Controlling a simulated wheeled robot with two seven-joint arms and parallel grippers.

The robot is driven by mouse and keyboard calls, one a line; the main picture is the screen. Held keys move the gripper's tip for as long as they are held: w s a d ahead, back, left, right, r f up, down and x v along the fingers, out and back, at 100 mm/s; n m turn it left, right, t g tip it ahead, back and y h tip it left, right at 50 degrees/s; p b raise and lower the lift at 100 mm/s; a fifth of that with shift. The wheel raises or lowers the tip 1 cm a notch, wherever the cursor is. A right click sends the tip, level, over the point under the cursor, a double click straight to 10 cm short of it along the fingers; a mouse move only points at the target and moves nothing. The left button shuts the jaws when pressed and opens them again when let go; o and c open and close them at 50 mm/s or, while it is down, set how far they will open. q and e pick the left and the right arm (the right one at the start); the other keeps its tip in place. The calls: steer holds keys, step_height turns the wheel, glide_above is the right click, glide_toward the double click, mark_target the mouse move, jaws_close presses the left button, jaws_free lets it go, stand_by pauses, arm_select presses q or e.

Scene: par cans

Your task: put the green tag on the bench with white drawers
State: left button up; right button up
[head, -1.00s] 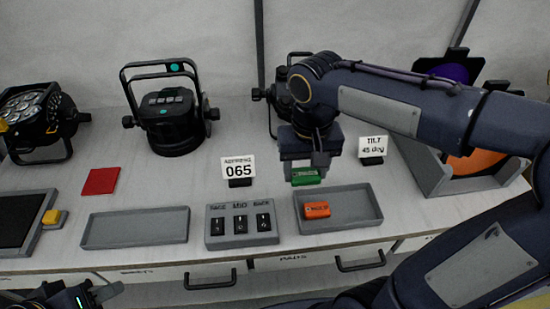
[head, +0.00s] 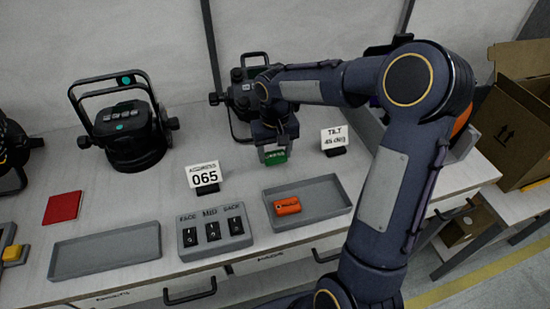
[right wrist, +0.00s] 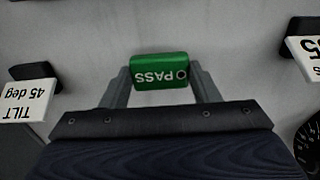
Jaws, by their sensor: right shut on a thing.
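The green tag (head: 275,157) is between the fingers of my right gripper (head: 273,149), behind the grey tray that holds an orange tag. In the right wrist view the green tag (right wrist: 160,72) reads PASS, upside down, with a finger of my right gripper (right wrist: 160,85) on each side. The gripper is shut on it. It appears held above the bench top; the exact height is hard to tell. The bench with white drawers (head: 105,210) has a light top and dark handles along its front. My left gripper is out of view.
The orange tag (head: 287,205) lies in the right tray (head: 330,204). An empty tray (head: 105,250), a switch box (head: 214,236), a red square (head: 63,207), the 065 card (head: 205,176) and TILT card (head: 334,138) surround bare bench. Lamps (head: 125,130) stand behind. A cardboard box (head: 515,125) is at right.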

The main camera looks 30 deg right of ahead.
mark_target(275, 156)
step_height(275, 156, down, 3)
steer(key=shift+r, duration=0.15)
steer(key=o, duration=1)
steer(key=shift+c, duration=0.2)
